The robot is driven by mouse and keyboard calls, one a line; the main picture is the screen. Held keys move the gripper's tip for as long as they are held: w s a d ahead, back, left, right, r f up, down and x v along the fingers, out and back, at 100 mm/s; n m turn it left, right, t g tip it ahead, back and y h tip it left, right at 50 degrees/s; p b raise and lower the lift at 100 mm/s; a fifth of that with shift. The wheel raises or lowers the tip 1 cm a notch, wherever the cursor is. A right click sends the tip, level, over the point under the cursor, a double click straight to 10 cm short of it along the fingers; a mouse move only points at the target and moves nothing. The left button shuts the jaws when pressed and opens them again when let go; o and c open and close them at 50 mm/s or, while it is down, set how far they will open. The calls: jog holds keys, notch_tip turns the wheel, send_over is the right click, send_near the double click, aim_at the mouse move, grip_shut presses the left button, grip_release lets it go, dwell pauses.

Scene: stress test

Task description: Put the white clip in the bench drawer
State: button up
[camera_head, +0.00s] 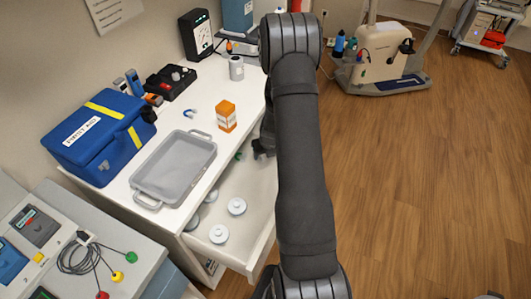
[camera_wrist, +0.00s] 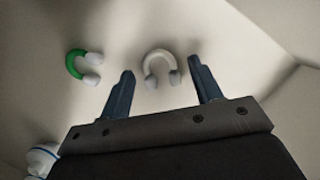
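The white clip (camera_wrist: 158,53), a U shape with pale grey tips, lies on the drawer floor in the wrist view. My gripper (camera_wrist: 160,66) is open, with one finger on each side of the clip and a gap to both. The bench drawer (camera_head: 252,190) is pulled open below the bench top in the head view. My gripper also shows in the head view (camera_head: 261,150), over the drawer's far part and partly hidden by my arm. The white clip cannot be made out there.
A green clip (camera_wrist: 75,62) lies left of the white one in the drawer. Several white round pieces (camera_head: 237,206) lie nearer the drawer front. The bench top holds a grey tray (camera_head: 178,165), blue case (camera_head: 99,135), orange box (camera_head: 226,117) and blue clip (camera_head: 190,113).

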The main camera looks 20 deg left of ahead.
jog(key=shift+r, duration=0.1)
jog(key=v, duration=1.2)
jog(key=x, duration=1.2)
dwell(0.4)
jog(key=shift+r, duration=0.1)
